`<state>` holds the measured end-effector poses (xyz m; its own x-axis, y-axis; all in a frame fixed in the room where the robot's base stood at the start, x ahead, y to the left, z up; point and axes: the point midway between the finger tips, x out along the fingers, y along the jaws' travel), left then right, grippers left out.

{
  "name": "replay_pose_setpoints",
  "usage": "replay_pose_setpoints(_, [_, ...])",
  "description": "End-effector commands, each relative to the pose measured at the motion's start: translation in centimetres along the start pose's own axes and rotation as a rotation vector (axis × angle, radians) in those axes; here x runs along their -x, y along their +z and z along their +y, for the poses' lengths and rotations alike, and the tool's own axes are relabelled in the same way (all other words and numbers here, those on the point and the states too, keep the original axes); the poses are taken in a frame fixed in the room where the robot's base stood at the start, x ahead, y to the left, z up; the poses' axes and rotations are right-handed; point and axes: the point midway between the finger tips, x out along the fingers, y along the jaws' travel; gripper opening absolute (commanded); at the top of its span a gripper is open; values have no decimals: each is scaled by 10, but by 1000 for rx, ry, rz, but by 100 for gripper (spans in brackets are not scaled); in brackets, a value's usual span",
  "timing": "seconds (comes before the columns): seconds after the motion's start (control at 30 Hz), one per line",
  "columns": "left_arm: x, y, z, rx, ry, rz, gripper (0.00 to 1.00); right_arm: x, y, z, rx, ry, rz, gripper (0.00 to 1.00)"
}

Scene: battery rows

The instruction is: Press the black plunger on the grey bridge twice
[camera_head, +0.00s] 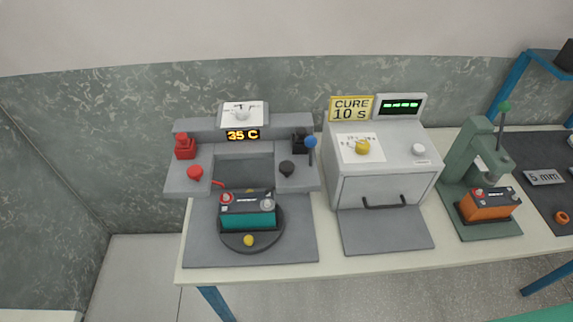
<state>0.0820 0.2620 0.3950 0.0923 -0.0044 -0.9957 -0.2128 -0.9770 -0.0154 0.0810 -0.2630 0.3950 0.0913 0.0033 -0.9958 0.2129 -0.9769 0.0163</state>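The grey bridge (175,182) stands on the table at the centre left. A round black plunger (286,169) sits on the right arm of the bridge. A matching red plunger (195,172) sits on the left arm. The bridge display (242,135) reads 35 C. A teal battery (247,213) with a black top sits on a dark round turntable (249,241) in front of the bridge. Neither gripper is in view.
A grey cure box (376,188) with a front handle stands to the right, under a "CURE 10 s" sign (351,108). Further right, a green press (470,160) holds an orange battery (488,206). A dark mat (540,200) lies at the far right.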

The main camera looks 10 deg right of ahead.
Motion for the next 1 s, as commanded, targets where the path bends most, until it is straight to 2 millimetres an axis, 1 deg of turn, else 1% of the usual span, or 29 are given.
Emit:
replay_pose_setpoints(0.03, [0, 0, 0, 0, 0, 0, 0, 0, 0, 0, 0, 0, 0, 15])
replay_pose_setpoints(0.1, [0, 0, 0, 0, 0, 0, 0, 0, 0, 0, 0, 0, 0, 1])
replay_pose_setpoints(0.13, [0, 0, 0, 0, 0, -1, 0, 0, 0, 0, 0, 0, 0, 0])
replay_pose_setpoints(1.0, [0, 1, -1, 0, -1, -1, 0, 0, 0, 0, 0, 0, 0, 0])
